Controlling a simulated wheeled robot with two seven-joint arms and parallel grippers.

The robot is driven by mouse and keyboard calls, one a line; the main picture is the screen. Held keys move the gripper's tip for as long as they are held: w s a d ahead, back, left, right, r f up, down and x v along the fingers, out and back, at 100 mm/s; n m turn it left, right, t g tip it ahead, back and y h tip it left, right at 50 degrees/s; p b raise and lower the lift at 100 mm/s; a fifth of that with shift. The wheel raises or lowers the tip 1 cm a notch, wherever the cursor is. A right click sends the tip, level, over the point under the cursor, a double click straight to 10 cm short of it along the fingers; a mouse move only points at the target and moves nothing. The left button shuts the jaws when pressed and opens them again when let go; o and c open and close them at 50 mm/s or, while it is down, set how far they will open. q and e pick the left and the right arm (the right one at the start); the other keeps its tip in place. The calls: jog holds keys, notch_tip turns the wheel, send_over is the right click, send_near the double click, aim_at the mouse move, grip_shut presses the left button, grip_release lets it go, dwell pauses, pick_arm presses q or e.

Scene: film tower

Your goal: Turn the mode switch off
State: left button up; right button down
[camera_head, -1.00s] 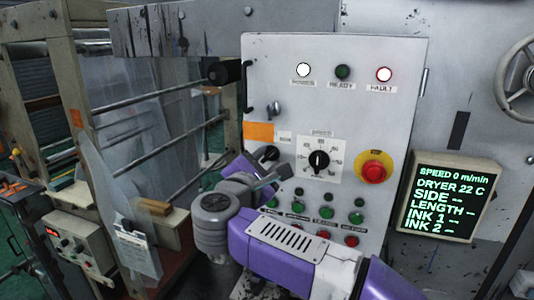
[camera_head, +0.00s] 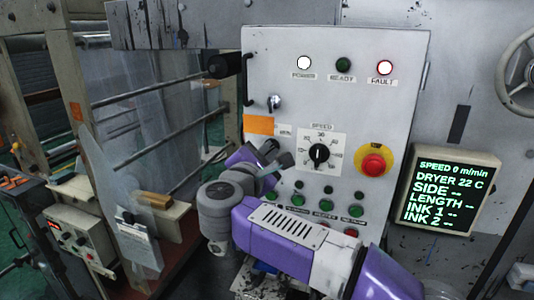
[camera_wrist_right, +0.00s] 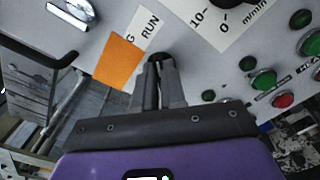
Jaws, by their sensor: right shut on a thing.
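The mode switch (camera_head: 268,146) is a black rotary knob on the grey control cabinet, below the orange sticker and left of the speed dial. In the right wrist view the dark knob (camera_wrist_right: 156,60) shows between the fingertips, beside a label that reads RUN. My right gripper (camera_head: 277,163) reaches it from below and is shut on it; it also shows in the right wrist view (camera_wrist_right: 157,74). The fingers hide part of the knob, so its exact angle is hard to read. My left gripper is not in view.
The speed dial (camera_head: 319,153) and the red emergency stop (camera_head: 373,164) on yellow sit to the right. Green buttons (camera_head: 326,205) lie close below, partly behind my arm. A key-like metal latch (camera_head: 274,103) is above. A display (camera_head: 448,192) reads speed 0.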

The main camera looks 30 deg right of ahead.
jog(key=n, duration=0.6)
jog(key=n+b, duration=0.1)
jog(key=n, duration=1)
jog(key=shift+w+a+n, duration=0.25)
jog(key=shift+w+n, duration=0.05)
dwell(0.5)
jog(key=c, duration=1.2)
grip_release()
jog(key=shift+a, duration=0.1)
